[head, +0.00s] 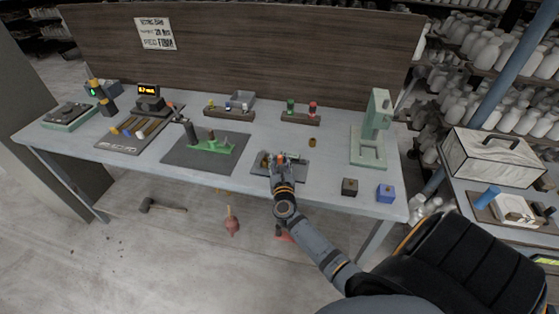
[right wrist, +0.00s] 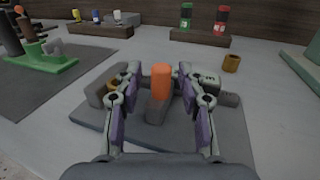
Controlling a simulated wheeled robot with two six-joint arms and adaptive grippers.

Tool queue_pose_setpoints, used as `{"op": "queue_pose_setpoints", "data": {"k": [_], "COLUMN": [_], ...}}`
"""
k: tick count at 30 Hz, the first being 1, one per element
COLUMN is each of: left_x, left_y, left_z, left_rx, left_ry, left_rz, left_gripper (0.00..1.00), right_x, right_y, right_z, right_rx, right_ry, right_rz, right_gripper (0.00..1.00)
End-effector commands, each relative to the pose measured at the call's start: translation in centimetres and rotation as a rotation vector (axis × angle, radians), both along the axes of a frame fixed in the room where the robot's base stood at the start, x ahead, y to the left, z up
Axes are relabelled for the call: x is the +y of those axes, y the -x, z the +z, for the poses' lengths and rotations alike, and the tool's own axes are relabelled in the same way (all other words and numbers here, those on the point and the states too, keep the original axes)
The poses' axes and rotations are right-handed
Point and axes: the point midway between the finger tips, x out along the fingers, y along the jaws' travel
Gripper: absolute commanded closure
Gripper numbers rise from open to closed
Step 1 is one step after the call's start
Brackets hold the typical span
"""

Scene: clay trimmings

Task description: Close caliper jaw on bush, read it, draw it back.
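The caliper fixture is a dark plate (right wrist: 85,117) with grey jaw blocks and an upright orange grip (right wrist: 160,82) on its sliding jaw. In the head view the plate (head: 258,170) lies near the table's front edge. A brass bush (right wrist: 113,86) shows at the left jaw, partly hidden by a finger. My right gripper (right wrist: 160,97) is over the fixture, its two fingers apart on either side of the orange grip, with gaps visible. In the head view the right gripper (head: 280,163) covers much of the fixture. My left gripper is not in view.
A second brass piece (head: 312,142) stands behind the fixture. A lit orange display (head: 148,90) stands at the back left. A green fixture (head: 210,146) on a dark mat is to the left. A green press (head: 371,135), a dark block (head: 349,187) and a blue block (head: 385,194) are right.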

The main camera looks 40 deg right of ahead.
Motion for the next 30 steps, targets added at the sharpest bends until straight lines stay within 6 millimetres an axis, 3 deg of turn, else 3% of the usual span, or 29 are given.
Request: {"op": "queue_pose_setpoints", "data": {"k": [15, 30], "left_x": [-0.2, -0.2], "left_y": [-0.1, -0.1], "left_z": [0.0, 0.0], "left_rx": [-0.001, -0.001], "left_ry": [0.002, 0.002], "left_rz": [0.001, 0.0], "left_gripper": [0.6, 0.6], "right_x": [5.5, 6.1], "right_y": [9.1, 10.0], "right_z": [-0.2, 0.0], "right_rx": [0.003, 0.0], "right_ry": [-0.003, -0.001], "right_rz": [-0.001, 0.0], "right_gripper": [0.6, 0.6]}}
